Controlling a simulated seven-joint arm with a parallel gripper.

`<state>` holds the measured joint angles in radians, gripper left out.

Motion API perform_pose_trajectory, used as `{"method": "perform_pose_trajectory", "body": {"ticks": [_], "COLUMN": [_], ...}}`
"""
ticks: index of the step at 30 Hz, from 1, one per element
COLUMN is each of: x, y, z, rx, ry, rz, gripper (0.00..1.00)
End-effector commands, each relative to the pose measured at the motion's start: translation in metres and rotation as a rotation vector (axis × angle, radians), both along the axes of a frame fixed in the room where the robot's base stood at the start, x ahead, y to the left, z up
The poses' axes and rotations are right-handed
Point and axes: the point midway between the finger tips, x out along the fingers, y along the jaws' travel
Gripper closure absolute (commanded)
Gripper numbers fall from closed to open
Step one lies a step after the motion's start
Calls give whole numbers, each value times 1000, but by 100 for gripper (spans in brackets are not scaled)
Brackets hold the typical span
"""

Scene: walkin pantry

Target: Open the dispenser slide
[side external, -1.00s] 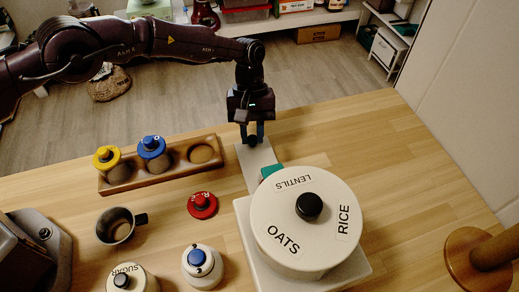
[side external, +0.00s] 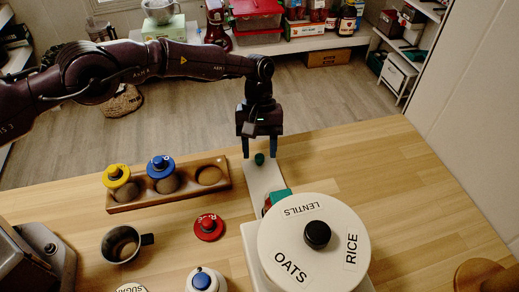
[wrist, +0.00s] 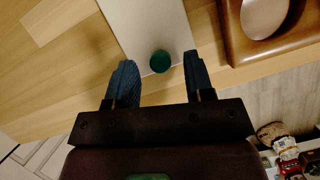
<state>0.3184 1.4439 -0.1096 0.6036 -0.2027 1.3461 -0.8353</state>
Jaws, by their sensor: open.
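The dispenser is a white drum (side external: 345,235) labelled LENTILS, RICE and OATS, with a black knob on top. Its pale slide plate (side external: 266,178) sticks out from under the drum toward the far table edge, past a teal block (side external: 279,198). A green knob (side external: 259,158) stands near the plate's outer end, also in the wrist view (wrist: 160,61). My gripper (side external: 259,154) is open and empty, pointing down over the plate's end. In the wrist view, the knob shows in the gap between the fingers (wrist: 160,80), apart from both.
A wooden rack (side external: 137,204) with yellow-lidded and blue-lidded jars and one empty hole is left of the slide.

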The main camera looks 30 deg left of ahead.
Motion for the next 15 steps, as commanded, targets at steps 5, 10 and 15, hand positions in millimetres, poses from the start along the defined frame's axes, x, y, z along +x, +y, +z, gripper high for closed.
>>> {"method": "perform_pose_trajectory", "body": {"ticks": [5,10,15], "x": [12,19,21], "y": [7,12,14], "z": [30,51,60], "rx": [-1,0,1], "ry": [-5,-4,-2], "rz": [2,1,1], "gripper": [52,52,52]}}
